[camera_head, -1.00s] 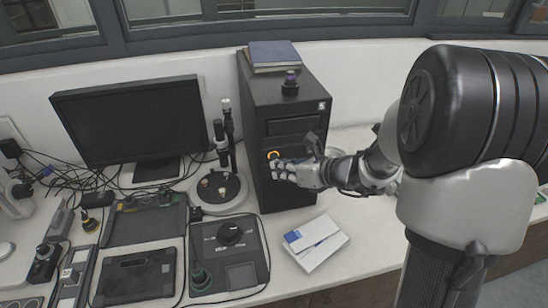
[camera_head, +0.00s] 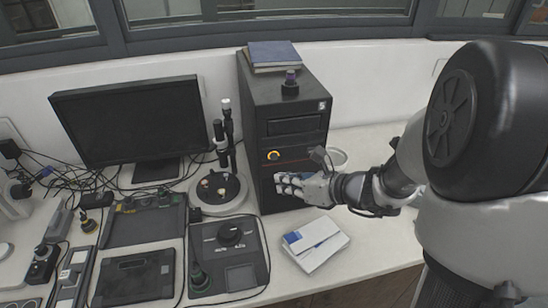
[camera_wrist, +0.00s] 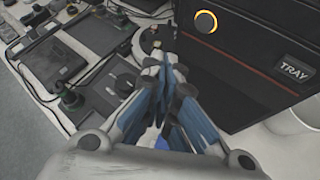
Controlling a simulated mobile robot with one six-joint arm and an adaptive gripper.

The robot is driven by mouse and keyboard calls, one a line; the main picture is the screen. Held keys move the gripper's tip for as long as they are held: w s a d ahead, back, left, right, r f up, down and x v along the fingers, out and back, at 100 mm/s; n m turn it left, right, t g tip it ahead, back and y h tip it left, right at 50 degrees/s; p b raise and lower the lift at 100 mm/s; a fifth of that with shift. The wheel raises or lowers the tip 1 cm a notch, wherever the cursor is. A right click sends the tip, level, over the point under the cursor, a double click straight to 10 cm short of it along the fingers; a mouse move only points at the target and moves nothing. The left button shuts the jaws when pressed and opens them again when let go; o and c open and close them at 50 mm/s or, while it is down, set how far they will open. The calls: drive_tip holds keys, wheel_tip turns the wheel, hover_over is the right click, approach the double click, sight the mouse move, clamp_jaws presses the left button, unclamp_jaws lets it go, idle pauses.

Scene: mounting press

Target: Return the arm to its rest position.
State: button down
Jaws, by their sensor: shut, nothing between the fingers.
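My gripper (camera_head: 282,184) is in front of the lower front face of a black tower unit (camera_head: 290,125), below its yellow-ringed round button (camera_head: 273,155). In the wrist view my gripper (camera_wrist: 165,70) has its fingers together with nothing between them. The ringed button (camera_wrist: 205,22) shows there at the top, with a TRAY label (camera_wrist: 294,70) to its right. Whether the fingers touch the tower's face cannot be told. My arm comes in from the right and hides part of the counter.
A white booklet (camera_head: 316,243) lies on the counter just below my gripper. Left are a microscope-like stand (camera_head: 218,187), a black control box (camera_head: 229,256) and a monitor (camera_head: 130,120). A white cup (camera_head: 337,157) stands behind my wrist. Blue books (camera_head: 273,55) lie on the tower.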

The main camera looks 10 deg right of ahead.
idle(0.6)
drive_tip(key=s+a+r+n+g, duration=0.2)
drive_tip(key=s+a+n+g, duration=0.1)
drive_tip(key=s+a+n, duration=0.3)
drive_tip(key=s+a+r+n+g, duration=0.2)
drive_tip(key=s+a+r+n, duration=0.15)
drive_tip(key=s+n, duration=0.45)
drive_tip(key=s+d+r+n+h, duration=0.1)
drive_tip(key=s+d+n+h, duration=0.6)
drive_tip(key=s+n, duration=0.4)
drive_tip(key=shift+s+d+r+n+h, duration=0.3)
drive_tip(key=shift+d+n, duration=0.6)
drive_tip(key=shift+n, duration=2.2)
